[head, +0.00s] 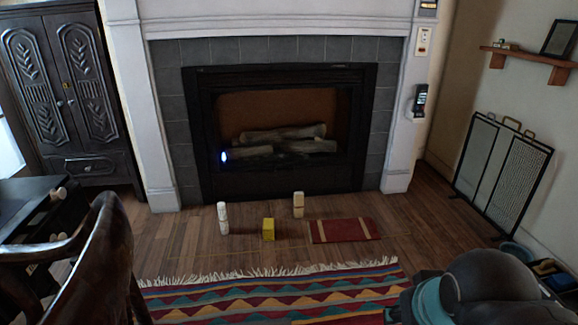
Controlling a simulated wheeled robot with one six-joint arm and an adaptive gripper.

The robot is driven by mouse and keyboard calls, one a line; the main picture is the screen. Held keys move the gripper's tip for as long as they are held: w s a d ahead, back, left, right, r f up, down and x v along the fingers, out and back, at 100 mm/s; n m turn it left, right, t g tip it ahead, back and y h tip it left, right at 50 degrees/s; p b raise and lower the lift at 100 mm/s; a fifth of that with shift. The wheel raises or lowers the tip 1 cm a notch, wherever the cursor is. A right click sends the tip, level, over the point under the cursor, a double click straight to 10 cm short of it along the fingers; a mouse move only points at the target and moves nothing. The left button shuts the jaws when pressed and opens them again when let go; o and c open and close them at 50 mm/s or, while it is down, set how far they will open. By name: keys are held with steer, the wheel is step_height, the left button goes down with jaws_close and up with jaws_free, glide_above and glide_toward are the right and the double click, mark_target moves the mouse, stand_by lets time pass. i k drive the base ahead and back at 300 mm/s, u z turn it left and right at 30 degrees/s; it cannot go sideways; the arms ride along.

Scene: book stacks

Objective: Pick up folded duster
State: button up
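A small yellow block-shaped thing (268,229) stands on the wooden floor in front of the fireplace. It is the likeliest folded duster, but it is too small to tell whether it is cloth. Part of my arm shows at the lower right, well to the right of it. My gripper does not show, so its opening and anything in it are hidden.
A white upright object (222,218), a beige upright block (298,205) and a flat red piece with tan bands (343,231) surround it. A fringed striped rug (270,295) lies in front. A wooden chair (100,265) stands left, a fire screen (500,168) right.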

mark_target(269, 224)
steer(key=i, duration=1.85)
steer(key=u, duration=2.5)
steer(key=i, duration=0.8)
steer(key=z, duration=3.15)
